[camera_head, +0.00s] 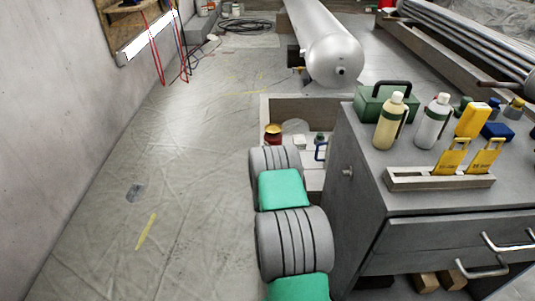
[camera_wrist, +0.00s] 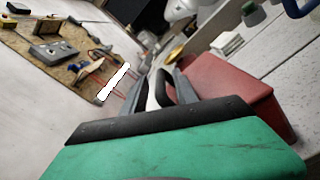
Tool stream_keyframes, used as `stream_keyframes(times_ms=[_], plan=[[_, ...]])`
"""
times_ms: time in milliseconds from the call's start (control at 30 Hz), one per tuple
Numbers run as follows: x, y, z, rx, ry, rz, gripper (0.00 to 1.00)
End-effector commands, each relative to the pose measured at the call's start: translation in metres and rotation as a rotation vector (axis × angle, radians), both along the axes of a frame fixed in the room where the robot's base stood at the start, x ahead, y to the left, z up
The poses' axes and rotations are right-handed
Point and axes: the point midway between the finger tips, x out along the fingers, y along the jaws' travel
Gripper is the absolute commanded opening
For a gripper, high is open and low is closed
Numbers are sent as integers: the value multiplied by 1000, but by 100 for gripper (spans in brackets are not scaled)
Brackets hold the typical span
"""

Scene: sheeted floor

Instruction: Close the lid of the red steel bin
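The red steel bin (camera_wrist: 232,82) shows in the wrist view, right of my gripper and partly hidden by it. I cannot tell how its lid stands. My gripper (camera_wrist: 165,84) shows in the wrist view as dark fingers beyond its green and black body. A dark loop shows among the fingers. I cannot tell whether it belongs to the bin or whether the fingers grip it. In the head view my green and grey arm reaches forward beside the grey cabinet.
A grey drawer cabinet (camera_head: 355,185) stands right of my arm, with bottles and a green box (camera_head: 384,103) on top. A low tray (camera_head: 265,113) with small containers lies beyond my arm. A large grey tank (camera_head: 325,45) lies behind.

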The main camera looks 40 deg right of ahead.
Motion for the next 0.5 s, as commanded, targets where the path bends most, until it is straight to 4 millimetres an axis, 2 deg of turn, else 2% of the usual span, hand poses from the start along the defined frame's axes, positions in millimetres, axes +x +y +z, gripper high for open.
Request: stream_keyframes(times_ms=[267,500], plan=[[-3,1,1,-1,1,-2,34],[-34,27,1,-1,3,2,34]])
